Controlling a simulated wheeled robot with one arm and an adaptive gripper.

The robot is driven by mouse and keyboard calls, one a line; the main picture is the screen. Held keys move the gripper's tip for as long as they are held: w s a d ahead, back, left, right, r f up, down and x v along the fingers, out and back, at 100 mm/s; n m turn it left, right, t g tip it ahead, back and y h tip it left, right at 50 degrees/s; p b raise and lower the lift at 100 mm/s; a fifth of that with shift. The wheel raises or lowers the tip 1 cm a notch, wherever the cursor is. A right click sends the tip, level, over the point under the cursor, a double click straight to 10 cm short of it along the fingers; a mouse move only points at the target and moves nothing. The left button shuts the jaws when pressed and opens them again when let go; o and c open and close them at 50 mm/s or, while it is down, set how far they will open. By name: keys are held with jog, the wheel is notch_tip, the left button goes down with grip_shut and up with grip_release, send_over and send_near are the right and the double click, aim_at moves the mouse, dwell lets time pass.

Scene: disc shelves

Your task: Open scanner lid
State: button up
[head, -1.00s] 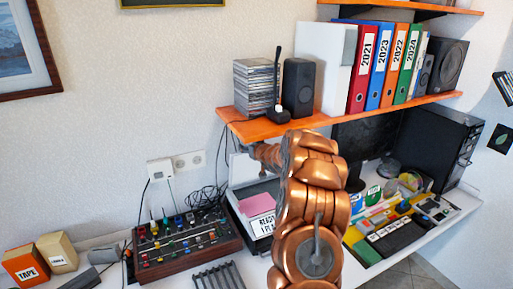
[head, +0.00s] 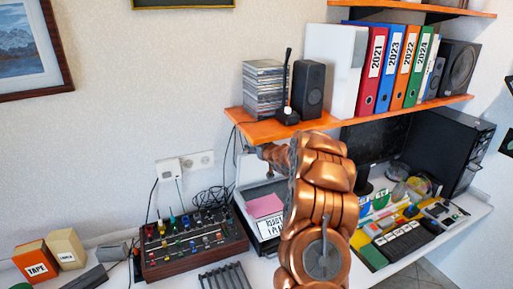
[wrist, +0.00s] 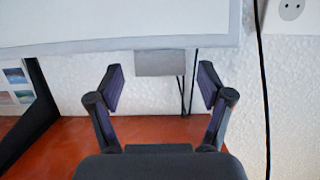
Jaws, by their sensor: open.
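The scanner (head: 240,212) stands on the desk, with a pink sheet (head: 264,205) and a white sign (head: 270,225) on it. Its pale lid (head: 248,172) is raised behind the bed, partly hidden by my copper arm. The wrist view seems upside down. There a pale panel (wrist: 60,25), apparently the lid, fills the top, with a grey tab (wrist: 167,62) on its edge. My gripper (wrist: 162,75) is open and empty, its fingertips apart on either side of the tab. I cannot tell the depth between them. In the head view my arm hides the gripper.
An orange shelf (head: 262,130) hangs above the scanner; it also shows in the wrist view (wrist: 150,130). A mixer (head: 195,245) stands left of the scanner, a monitor (head: 375,145) to the right. A wall socket (head: 200,160) and a dark cable (wrist: 263,90) are nearby.

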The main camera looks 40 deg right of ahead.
jog(key=v, duration=1.2)
dwell(0.5)
jog(key=s+a+f+g+b, duration=0.1)
jog(key=s+a+g, duration=0.4)
jog(key=a, duration=0.5)
jog(key=s+a+f+g, duration=0.1)
jog(key=s+a+g, duration=0.1)
jog(key=s+a, duration=0.6)
jog(key=s+a+g+y, duration=0.1)
jog(key=s+a+g, duration=0.2)
jog(key=s+a, duration=0.3)
jog(key=s+a+f+n+g+y, duration=0.1)
jog(key=s+a+g, duration=0.2)
jog(key=s, duration=1.2)
jog(key=s+a+n+g, duration=0.1)
jog(key=s+a+g, duration=0.2)
jog(key=s+a, duration=0.6)
jog(key=s+b, duration=0.1)
jog(key=s, duration=0.1)
jog(key=shift+s+a+f+y, duration=0.3)
jog(key=shift+s+a+y, duration=0.1)
